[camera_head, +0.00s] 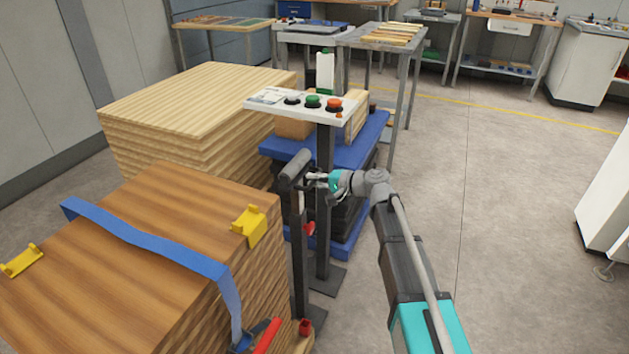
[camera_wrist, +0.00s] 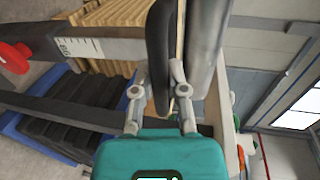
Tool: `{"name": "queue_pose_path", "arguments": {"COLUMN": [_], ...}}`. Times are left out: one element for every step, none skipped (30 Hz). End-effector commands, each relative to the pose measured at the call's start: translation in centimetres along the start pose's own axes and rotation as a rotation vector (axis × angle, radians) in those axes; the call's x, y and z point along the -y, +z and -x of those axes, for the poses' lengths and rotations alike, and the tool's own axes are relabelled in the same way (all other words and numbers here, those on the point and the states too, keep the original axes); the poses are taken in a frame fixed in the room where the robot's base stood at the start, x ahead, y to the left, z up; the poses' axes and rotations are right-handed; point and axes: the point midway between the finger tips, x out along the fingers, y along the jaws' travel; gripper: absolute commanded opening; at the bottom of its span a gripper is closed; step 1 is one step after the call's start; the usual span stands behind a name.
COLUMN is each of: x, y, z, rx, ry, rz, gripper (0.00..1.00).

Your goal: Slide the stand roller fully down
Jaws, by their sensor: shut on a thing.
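The stand roller (camera_head: 294,163) is a grey cylinder on top of a dark upright stand (camera_head: 300,260). Its inner post with a white scale (camera_wrist: 82,46) shows below the roller, so the roller is raised above the outer post. A red knob (camera_head: 309,228) sits on the post; it also shows in the wrist view (camera_wrist: 14,57). My gripper (camera_head: 314,178) comes from the right at roller height. In the wrist view my gripper (camera_wrist: 160,80) has its fingers on both sides of the black roller bracket (camera_wrist: 159,45), with the grey roller (camera_wrist: 207,50) beside it.
A control panel (camera_head: 275,100) with several buttons stands on a post just behind. A wood stack with a blue strap (camera_head: 150,240) is at front left, a pale board stack (camera_head: 200,100) behind it. A blue lift table (camera_head: 350,150) stands behind the stand. Floor at right is clear.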

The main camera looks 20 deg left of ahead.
Motion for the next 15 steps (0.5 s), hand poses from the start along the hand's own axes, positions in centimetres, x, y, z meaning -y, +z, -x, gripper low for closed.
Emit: {"name": "queue_pose_path", "arguments": {"x": [-1.0, -1.2, -1.6, -1.8, -2.1, -2.4, -2.7, -2.9, -3.3, -3.5, -3.8, -4.1, -4.4, -4.6, -5.0], "y": [0.0, 0.0, 0.0, 0.0, 0.0, 0.0, 0.0, 0.0, 0.0, 0.0, 0.0, 0.0, 0.0, 0.0, 0.0], "z": [-0.2, -0.2, -0.3, -0.4, -0.4, -0.5, -0.5, -0.6, -0.7, -0.7, -0.8, -0.8, -0.9, -1.0, -1.0], "rx": [0.001, 0.001, 0.001, 0.001, 0.001, 0.001, 0.001, 0.001, 0.001, 0.001, 0.001, 0.001, 0.001, 0.001, 0.001], "ry": [0.002, 0.002, 0.002, 0.002, 0.002, 0.002, 0.002, 0.002, 0.002, 0.002, 0.002, 0.002, 0.002, 0.002, 0.002], "rz": [0.001, 0.001, 0.001, 0.001, 0.001, 0.001, 0.001, 0.001, 0.001, 0.001, 0.001, 0.001, 0.001, 0.001, 0.001], "gripper": [0.00, 0.00, 0.00, 0.00, 0.00, 0.00, 0.00, 0.00, 0.00, 0.00, 0.00, 0.00, 0.00, 0.00, 0.00]}}
